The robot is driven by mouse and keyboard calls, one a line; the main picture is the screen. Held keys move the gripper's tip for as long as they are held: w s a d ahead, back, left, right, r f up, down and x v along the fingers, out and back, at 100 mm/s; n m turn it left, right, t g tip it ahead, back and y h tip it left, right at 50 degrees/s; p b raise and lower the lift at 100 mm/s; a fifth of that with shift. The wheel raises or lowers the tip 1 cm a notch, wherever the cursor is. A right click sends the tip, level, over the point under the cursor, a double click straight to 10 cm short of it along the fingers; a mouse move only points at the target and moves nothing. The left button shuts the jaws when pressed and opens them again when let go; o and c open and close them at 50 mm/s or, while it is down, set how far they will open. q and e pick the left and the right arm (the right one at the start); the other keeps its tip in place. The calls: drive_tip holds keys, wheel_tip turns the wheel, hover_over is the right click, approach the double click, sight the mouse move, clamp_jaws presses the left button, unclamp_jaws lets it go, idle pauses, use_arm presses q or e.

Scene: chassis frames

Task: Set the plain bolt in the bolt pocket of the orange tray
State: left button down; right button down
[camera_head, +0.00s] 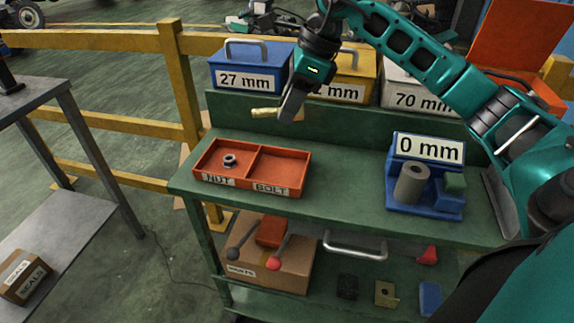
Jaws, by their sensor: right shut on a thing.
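The orange tray (252,145) lies on the green bench and has two pockets. The left pocket, marked NUT, holds a dark nut (230,160). The right pocket, marked BOLT (279,170), looks empty. My right gripper (284,111) is shut on a brass-coloured bolt (263,113), which lies about level and points left. It is held in the air above the back of the tray, apart from it. The jaws hide the bolt's right end. My left gripper is not in view.
Blue (252,66), yellow and grey cases stand behind the bench's raised back edge. A blue 0 mm holder (424,205) with a grey cylinder (411,185) stands at right. The bench between tray and holder is clear. A box (268,262) and loose parts fill the lower shelf.

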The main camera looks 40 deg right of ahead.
sight(283, 173)
wheel_tip(283, 173, down, 14)
drive_tip(key=shift+r+b, duration=0.1)
drive_tip(key=shift+b, duration=0.5)
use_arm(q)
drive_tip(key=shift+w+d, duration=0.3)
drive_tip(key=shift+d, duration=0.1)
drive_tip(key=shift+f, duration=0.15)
use_arm(e)
drive_tip(key=shift+f, duration=0.2)
drive_tip(key=c, duration=0.7)
unclamp_jaws()
drive_tip(key=shift+d+r, duration=0.1)
drive_tip(key=shift+r, duration=0.3)
use_arm(q)
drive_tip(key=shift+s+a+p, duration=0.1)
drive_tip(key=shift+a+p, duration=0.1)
drive_tip(key=shift+p, duration=0.15)
use_arm(e)
drive_tip(key=v, duration=1.1)
drive_tip(key=shift+s+r, duration=0.15)
drive_tip(key=shift+r, duration=0.05)
